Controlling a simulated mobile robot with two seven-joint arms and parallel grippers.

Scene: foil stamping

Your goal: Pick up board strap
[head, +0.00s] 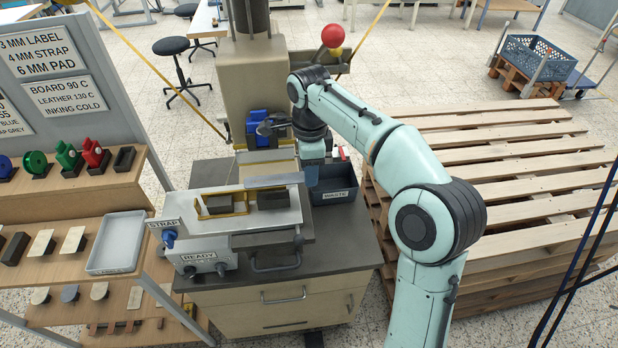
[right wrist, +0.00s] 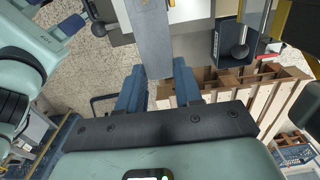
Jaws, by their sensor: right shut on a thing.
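The board strap (head: 272,181) is a flat grey strip. In the head view it reaches left from my right gripper (head: 312,178), above the back of the metal press bed. In the right wrist view the strap (right wrist: 152,45) runs up from between the blue fingers of my right gripper (right wrist: 158,92), which is shut on it. Its held end is partly hidden by the fingers. What looks like my left gripper (right wrist: 58,18) shows at the upper left of the right wrist view, cut by the edge; its jaw opening is unclear. It does not show in the head view.
The press bed (head: 195,222) holds dark blocks in a brass-coloured frame. A dark waste bin (head: 333,195) stands right of it on the cabinet. Stacked pallets (head: 500,170) fill the right. A shelf with stamps and a grey tray (head: 117,243) stands left.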

